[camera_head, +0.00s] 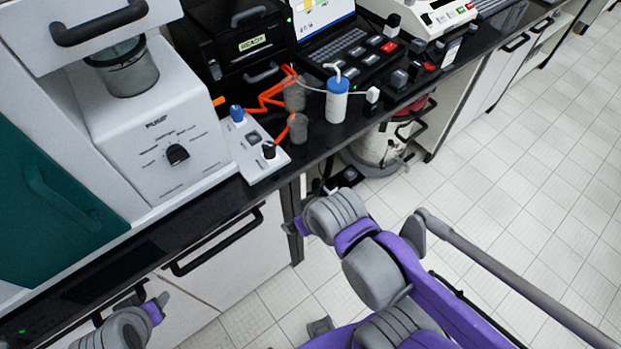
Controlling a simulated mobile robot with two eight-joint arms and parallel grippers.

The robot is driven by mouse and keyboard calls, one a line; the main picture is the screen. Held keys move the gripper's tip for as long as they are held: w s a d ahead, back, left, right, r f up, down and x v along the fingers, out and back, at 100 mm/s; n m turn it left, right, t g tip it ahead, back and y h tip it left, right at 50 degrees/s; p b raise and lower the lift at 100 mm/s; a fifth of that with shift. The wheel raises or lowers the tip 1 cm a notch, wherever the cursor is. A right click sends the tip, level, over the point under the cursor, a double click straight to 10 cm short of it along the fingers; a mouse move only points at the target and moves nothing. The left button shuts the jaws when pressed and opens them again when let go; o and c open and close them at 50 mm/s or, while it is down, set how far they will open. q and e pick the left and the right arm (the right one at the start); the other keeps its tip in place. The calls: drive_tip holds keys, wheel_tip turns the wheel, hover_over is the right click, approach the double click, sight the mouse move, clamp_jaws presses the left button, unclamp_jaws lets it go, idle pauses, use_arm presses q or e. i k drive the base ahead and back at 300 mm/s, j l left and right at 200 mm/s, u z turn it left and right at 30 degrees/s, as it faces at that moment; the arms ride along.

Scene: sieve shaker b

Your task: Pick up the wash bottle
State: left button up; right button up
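The wash bottle (336,107) is a white bottle with a blue cap and a pale bent spout. It stands upright near the front edge of the black bench top, right of the upper middle of the head view. My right gripper (296,227) is below and in front of the bench edge, apart from the bottle; its wrist hides most of it. My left gripper (158,304) is low at the lower left, in front of the white cabinet doors and far from the bottle. The fingers of both are too hidden or small to judge.
Two grey cups (294,95) and an orange cable stand left of the bottle. A white control box (256,150) with knobs is further left. A laptop (335,40) and small blocks lie behind. A pale bin (380,145) is under the bench. The tiled floor is open at right.

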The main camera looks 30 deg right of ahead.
sight(336, 105)
drive_tip(key=l+z, duration=0.1)
drive_tip(key=z, duration=0.35)
drive_tip(key=i+z, duration=0.1)
drive_tip(key=z, duration=0.35)
drive_tip(key=i+l+z, duration=0.1)
drive_tip(key=z, duration=0.35)
